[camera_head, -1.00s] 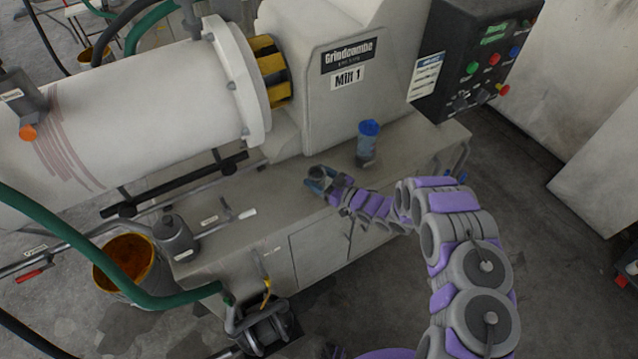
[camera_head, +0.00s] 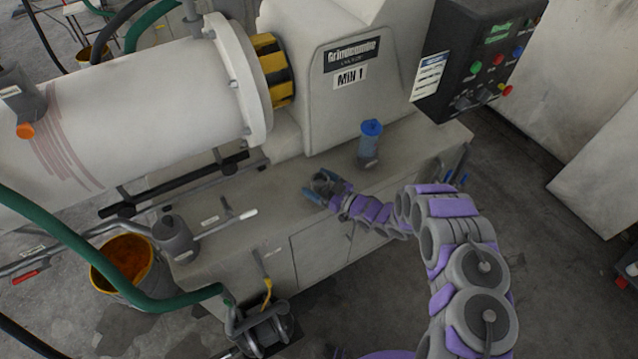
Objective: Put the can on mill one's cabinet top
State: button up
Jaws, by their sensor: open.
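Mill one's cabinet top (camera_head: 270,190) is the pale grey flat surface below the housing marked Mill 1. My gripper (camera_head: 321,186) is low over its front part, with blue fingertips spread open. A small dark grey form shows between the fingers; I cannot tell whether it is the can or part of my gripper. A blue-topped container with a grey lower body (camera_head: 370,145) stands upright on the cabinet top, behind and to the right of my gripper and apart from it. No other thing is clearly a can.
The mill housing (camera_head: 345,100) rises behind the top, with a dark control box (camera_head: 478,60) at right. The white mill barrel (camera_head: 140,105) is at left. A grey pot (camera_head: 173,238) and a white-ended lever (camera_head: 240,214) occupy the left. An orange-stained bucket (camera_head: 125,262) stands on the floor.

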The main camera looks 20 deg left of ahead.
jog(key=shift+d+r, duration=0.25)
jog(key=shift+d, duration=0.4)
jog(key=p+v, duration=0.1)
jog(key=v, duration=1)
jog(key=shift+d, duration=0.15)
